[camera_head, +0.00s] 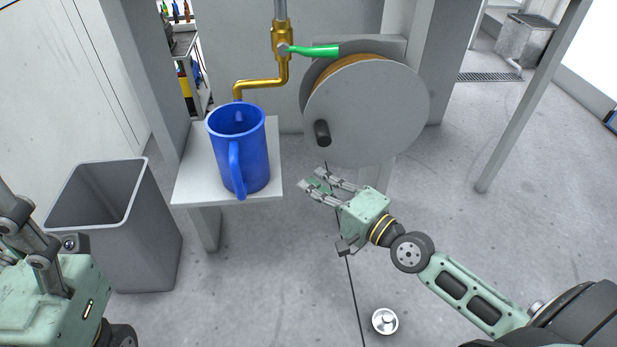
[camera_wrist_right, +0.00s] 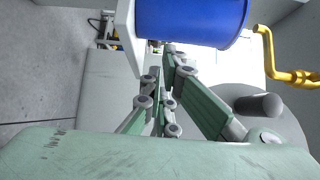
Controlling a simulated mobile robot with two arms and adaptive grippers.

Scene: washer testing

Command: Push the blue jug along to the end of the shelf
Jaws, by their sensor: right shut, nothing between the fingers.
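The blue jug (camera_head: 253,150) stands upright on the small white shelf (camera_head: 196,182) below the brass tap, its handle facing me. My right gripper (camera_head: 312,186) is shut and empty, to the right of the shelf and apart from the jug. In the right wrist view, the jug (camera_wrist_right: 190,20) fills the top middle, beyond the shut fingers (camera_wrist_right: 168,62). My left gripper (camera_head: 25,225) is partly in view at the left edge; its fingertips are not clear.
A grey bin (camera_head: 120,240) stands left of the shelf. A brass tap (camera_head: 285,45) with a green lever is above the shelf. A grey hose reel (camera_head: 365,110) with a dark handle is at the right. A small metal object (camera_head: 385,320) lies on the open floor.

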